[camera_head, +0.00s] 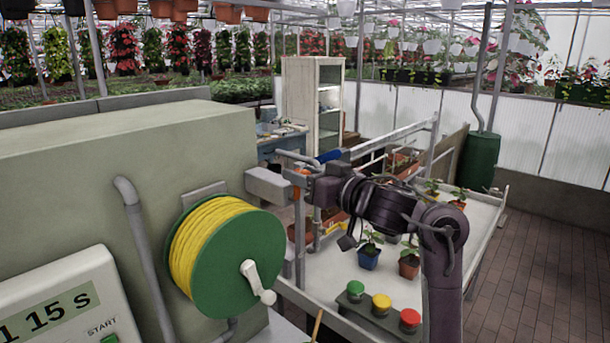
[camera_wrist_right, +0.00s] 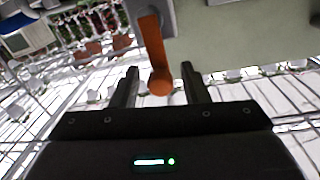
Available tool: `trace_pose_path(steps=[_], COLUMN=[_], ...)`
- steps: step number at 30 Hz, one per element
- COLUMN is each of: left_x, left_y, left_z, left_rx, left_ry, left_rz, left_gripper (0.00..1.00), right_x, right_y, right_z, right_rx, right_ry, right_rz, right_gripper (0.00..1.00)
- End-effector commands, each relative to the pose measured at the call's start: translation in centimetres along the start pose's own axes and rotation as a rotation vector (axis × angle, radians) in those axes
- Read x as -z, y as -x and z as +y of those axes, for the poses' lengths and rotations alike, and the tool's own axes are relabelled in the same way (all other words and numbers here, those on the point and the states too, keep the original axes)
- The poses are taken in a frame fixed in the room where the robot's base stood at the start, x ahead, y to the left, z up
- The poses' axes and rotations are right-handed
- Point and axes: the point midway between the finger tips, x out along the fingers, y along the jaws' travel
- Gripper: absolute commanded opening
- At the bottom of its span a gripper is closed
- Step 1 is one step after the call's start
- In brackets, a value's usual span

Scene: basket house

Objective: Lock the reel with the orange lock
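The reel (camera_head: 235,270) has a green disc, yellow hose wound on it and a white crank, and sits on the front of a grey-green housing. The orange lock (camera_wrist_right: 153,50) shows in the right wrist view as a lever hanging from a grey mount, its round end between my fingers. In the head view only a bit of the orange lock (camera_head: 299,177) shows beside the grey bracket. My right gripper (camera_wrist_right: 160,75) is open, with gaps between the lever and both fingers; it also shows in the head view (camera_head: 308,180), partly hidden. My left gripper is not in view.
A grey block (camera_head: 268,186) juts from the housing (camera_head: 120,160). A display panel (camera_head: 60,310) is at lower left. Green, yellow and red buttons (camera_head: 381,304) and potted plants (camera_head: 369,256) stand on the white table (camera_head: 330,272). The brick floor at right is clear.

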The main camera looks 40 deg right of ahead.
Motion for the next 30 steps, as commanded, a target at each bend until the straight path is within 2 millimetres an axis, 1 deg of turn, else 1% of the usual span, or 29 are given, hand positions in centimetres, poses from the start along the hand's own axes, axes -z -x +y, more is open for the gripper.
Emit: trace_pose_path(steps=[1, 6, 9, 14, 20, 26, 30], left_x=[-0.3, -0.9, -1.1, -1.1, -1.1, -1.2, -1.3], left_y=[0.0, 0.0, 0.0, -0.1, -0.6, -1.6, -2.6], left_z=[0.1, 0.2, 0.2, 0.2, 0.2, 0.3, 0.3], left_rx=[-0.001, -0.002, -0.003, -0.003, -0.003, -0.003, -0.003], left_ry=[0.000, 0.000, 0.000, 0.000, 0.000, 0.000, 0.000], left_rz=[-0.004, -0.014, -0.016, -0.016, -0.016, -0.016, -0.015], left_gripper=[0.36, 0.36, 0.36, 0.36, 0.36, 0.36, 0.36], right_x=[0.0, 0.0, 0.0, -0.1, -0.2, -0.6, -0.9], right_y=[0.0, 0.0, 0.0, 0.0, 0.1, 0.1, 0.2], right_z=[0.0, 0.0, 0.0, 0.0, -0.3, -0.9, -1.5], right_rx=[0.000, 0.000, -0.001, -0.001, 0.000, 0.001, 0.003], right_ry=[0.000, 0.000, 0.000, 0.008, 0.066, 0.197, 0.323], right_rz=[0.000, 0.000, 0.000, 0.000, 0.003, 0.011, 0.020], right_gripper=[0.34, 0.12, 0.00, 0.00, 0.00, 0.00, 0.00])
